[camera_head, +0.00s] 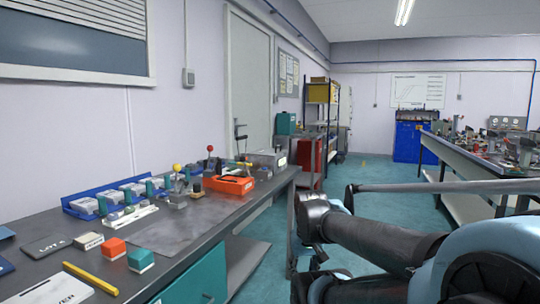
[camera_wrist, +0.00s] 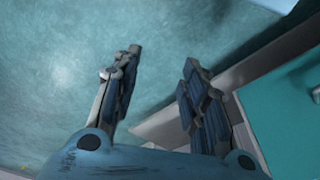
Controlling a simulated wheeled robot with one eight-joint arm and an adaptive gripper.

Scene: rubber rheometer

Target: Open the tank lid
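My gripper (camera_wrist: 160,68) shows in the wrist view with its two blue-padded fingers apart and nothing between them. It points down past the bench side, over the teal floor. In the head view my arm reaches in from the lower right, and its end hangs beside the bench. I cannot make out a tank or a tank lid for certain in either view. A grey metal box (camera_head: 267,159) stands at the far end of the left bench, too small to tell its kind.
The left bench (camera_head: 160,236) carries an orange tray (camera_head: 230,185), blue bins, coloured blocks and a yellow marker (camera_head: 90,278). A teal cabinet (camera_head: 200,283) is under it. A right bench (camera_head: 460,152) holds tools. A blue cabinet (camera_head: 412,142) stands at the back; the aisle floor (camera_head: 350,172) is clear.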

